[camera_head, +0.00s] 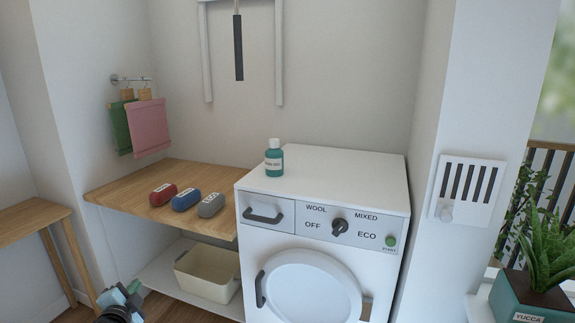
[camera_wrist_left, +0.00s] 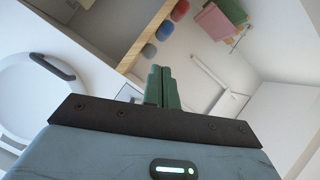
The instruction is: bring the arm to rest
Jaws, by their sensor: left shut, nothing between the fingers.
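My left gripper (camera_head: 133,289) is at the bottom left corner of the head view, low in front of the wooden counter and left of the cream bin. In the left wrist view its green fingers (camera_wrist_left: 163,86) are together with nothing between them. The fingers are apart from everything around them. My right gripper is in neither view.
A washing machine (camera_head: 262,213) with a dial (camera_head: 339,227) stands right of the wooden counter (camera_head: 118,187). A teal bottle (camera_head: 274,160) is on top. Red (camera_head: 163,194), blue (camera_head: 186,201) and grey (camera_head: 211,205) cases lie on the counter. A cream bin (camera_head: 208,284) sits below.

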